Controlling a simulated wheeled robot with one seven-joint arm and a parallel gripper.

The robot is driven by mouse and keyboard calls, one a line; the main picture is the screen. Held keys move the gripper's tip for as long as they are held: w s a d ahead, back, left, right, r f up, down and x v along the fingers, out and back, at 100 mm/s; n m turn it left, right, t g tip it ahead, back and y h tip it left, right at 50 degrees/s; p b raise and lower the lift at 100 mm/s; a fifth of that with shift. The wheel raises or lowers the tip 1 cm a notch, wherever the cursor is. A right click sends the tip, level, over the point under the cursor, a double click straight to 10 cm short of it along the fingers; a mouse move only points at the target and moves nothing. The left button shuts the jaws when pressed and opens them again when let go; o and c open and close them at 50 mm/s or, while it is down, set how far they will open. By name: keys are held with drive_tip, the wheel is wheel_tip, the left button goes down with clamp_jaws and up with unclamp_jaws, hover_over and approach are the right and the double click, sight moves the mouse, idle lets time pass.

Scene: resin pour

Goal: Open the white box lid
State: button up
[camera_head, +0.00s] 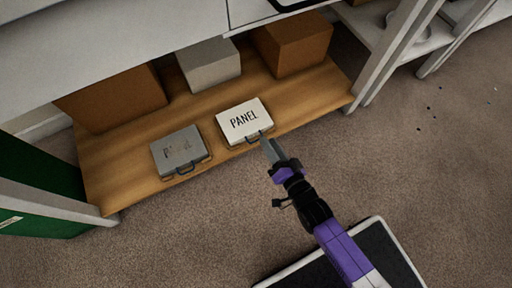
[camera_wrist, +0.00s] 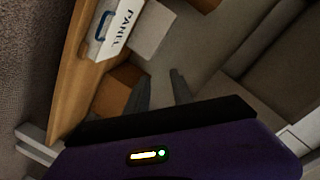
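The white box (camera_head: 241,113) has "PANEL" on its lid and a handle on its front edge. It sits on the low wooden shelf with its lid shut. My gripper (camera_head: 267,145) is just in front of its right front corner, close to the handle; I cannot tell if they touch. In the wrist view the white box (camera_wrist: 112,48) is at the upper left, its handle (camera_wrist: 103,26) looking bluish, outside the fingers. My gripper's two fingers (camera_wrist: 162,82) are apart with nothing between them.
A grey box (camera_head: 180,147) with faint lettering sits left of the white box. A pale block (camera_head: 209,65) and brown boxes (camera_head: 112,97) (camera_head: 293,44) stand behind on the wooden shelf (camera_head: 112,176). A white upright (camera_head: 378,60) bounds the right side. Carpet in front is open.

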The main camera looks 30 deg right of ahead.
wheel_tip(320, 180, down, 14)
drive_tip(key=w+m+g+b, duration=0.1)
drive_tip(key=w+m+b, duration=0.2)
drive_tip(key=m, duration=0.6)
drive_tip(key=b+x, duration=0.3)
drive_tip(key=x, duration=0.4)
drive_tip(key=shift+w, duration=0.1)
clamp_jaws()
idle(0.5)
